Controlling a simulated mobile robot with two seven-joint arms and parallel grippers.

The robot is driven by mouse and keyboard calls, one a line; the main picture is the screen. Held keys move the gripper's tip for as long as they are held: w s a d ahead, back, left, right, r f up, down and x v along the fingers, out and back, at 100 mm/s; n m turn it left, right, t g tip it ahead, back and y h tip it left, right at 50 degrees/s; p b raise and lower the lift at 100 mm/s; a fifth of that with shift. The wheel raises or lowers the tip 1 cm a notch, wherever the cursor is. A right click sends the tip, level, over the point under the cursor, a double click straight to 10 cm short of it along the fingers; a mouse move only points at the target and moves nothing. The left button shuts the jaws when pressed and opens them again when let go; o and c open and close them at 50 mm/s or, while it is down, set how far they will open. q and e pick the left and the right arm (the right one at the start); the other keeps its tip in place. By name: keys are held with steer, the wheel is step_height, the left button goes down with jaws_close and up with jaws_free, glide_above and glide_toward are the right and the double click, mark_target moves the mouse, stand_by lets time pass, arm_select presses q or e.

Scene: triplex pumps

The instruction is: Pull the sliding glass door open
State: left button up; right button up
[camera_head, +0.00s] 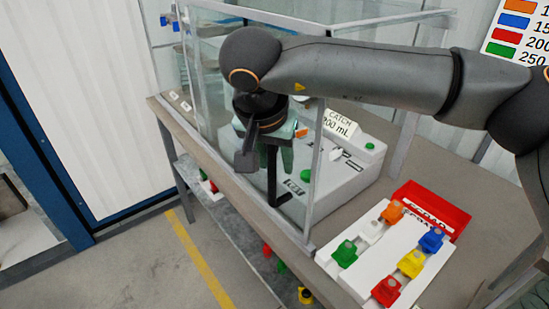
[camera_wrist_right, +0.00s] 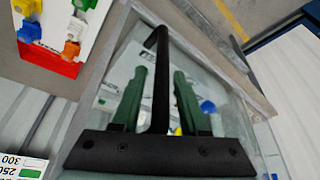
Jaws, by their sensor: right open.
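The glass door (camera_head: 217,105) is the clear panel on the near side of a metal-framed glass enclosure on the bench. Its black bar handle (camera_head: 272,180) stands out from the pane, with a bent lower end. My right gripper (camera_head: 287,172) is at the handle, with its green fingers pointing down. In the right wrist view the handle (camera_wrist_right: 160,85) runs between the two spread green fingers of the gripper (camera_wrist_right: 160,74). Gaps show on both sides of the bar, so the fingers are not closed on it. My left gripper is not in view.
A white pump unit (camera_head: 345,180) stands inside the enclosure. On the bench to the right are a white board (camera_head: 355,268) with several coloured connectors and a red bin (camera_head: 440,207). A lower shelf (camera_head: 225,215) runs under the bench. The floor at left is clear.

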steer(key=v, duration=1.2)
steer(key=shift+s+r, duration=0.1)
steer(key=shift+r, duration=0.15)
